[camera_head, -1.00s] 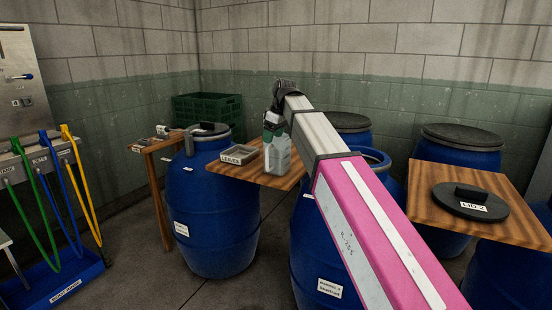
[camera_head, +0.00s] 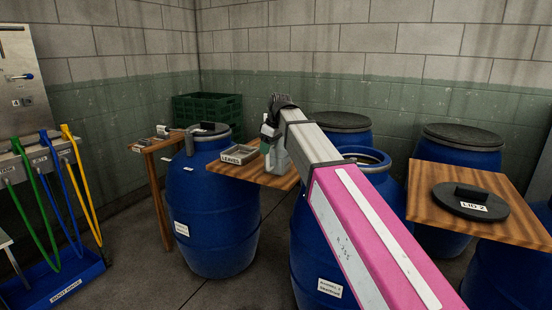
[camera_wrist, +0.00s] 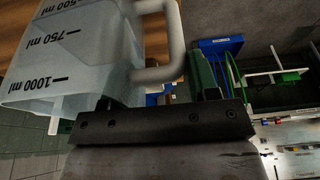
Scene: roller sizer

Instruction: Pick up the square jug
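The square jug (camera_head: 281,161) is a translucent grey-white container on the wooden board behind my arm. It also fills the upper left of the wrist view (camera_wrist: 75,60), with black millilitre marks on its wall. Its looped handle (camera_wrist: 165,50) extends toward the space between my fingers. My gripper (camera_head: 267,143) is at the jug's upper left side in the head view. In the wrist view my gripper (camera_wrist: 155,90) has its fingers apart, one by the jug wall and one beyond the handle. I see no firm contact with the handle.
A tray labelled LEAVES (camera_head: 239,154) stands left of the jug on the wooden board (camera_head: 222,168). Blue barrels (camera_head: 215,220) stand around and below. A dark lid (camera_head: 470,202) lies on another board (camera_head: 425,180) at right. A green crate (camera_head: 208,109) is behind.

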